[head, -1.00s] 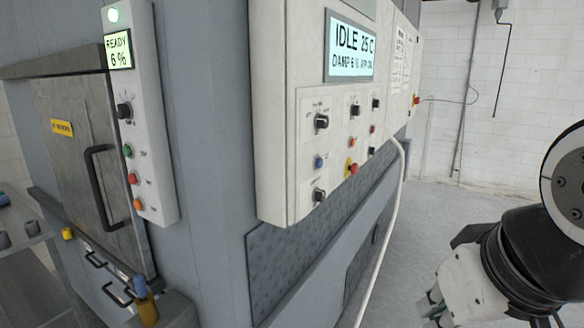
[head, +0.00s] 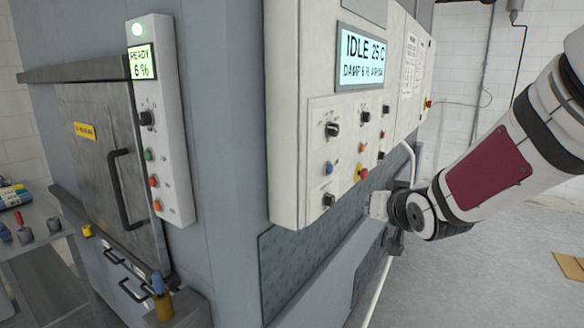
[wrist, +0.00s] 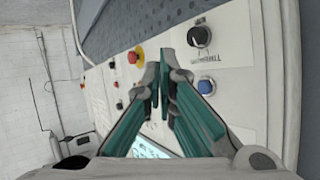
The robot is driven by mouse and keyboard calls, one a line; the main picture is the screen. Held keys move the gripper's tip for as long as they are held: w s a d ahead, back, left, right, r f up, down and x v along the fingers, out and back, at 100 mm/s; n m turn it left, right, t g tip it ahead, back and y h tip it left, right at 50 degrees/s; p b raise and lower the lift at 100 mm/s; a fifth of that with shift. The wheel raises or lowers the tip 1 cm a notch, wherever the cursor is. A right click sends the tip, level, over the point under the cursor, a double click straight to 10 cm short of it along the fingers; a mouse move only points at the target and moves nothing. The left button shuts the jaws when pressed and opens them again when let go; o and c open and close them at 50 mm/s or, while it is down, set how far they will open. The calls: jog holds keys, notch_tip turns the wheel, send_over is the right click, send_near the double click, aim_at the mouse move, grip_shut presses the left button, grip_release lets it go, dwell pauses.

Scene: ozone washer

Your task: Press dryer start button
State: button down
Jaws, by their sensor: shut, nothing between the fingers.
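A white control panel (head: 315,205) with an "IDLE 25 C, DAMP" display (head: 361,57) carries several black knobs, a blue button (head: 328,168), a small orange button (head: 361,148) and a red stop button on yellow (head: 362,173). I cannot read which button is the dryer start. My gripper (head: 378,205) is just right of this panel's lower part. In the wrist view my gripper (wrist: 160,82) is shut and empty, its teal fingers pointing at the panel between the red stop button (wrist: 136,56) and the blue button (wrist: 206,86). Contact cannot be told.
A narrower panel (head: 178,205) at left has a "READY 6 %" display (head: 142,62), a knob and green, red and orange buttons, beside a door with a black handle (head: 124,190). A white hose (head: 378,292) hangs below the right panel.

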aim_at(329, 169)
jog(key=w+d+r+m+t+y+p, duration=0.1)
jog(key=w+d+r+m+t+y, duration=0.1)
jog(key=w+d+r+m+t, duration=0.1)
jog(key=w+r+m+t, duration=0.1)
jog(key=w+t, duration=0.1)
jog(key=t, duration=0.1)
jog(key=shift+w+d+t, duration=0.25)
jog(key=shift+w+t, duration=0.05)
jog(key=shift+w, duration=0.1)
jog(key=w+a+b, duration=0.4)
jog(key=w+a, duration=0.1)
jog(key=a, duration=0.2)
dwell(0.3)
jog(key=shift+w+a, duration=0.2)
dwell(1.2)
jog(key=shift+w+a, duration=0.15)
jog(key=shift+a, duration=0.05)
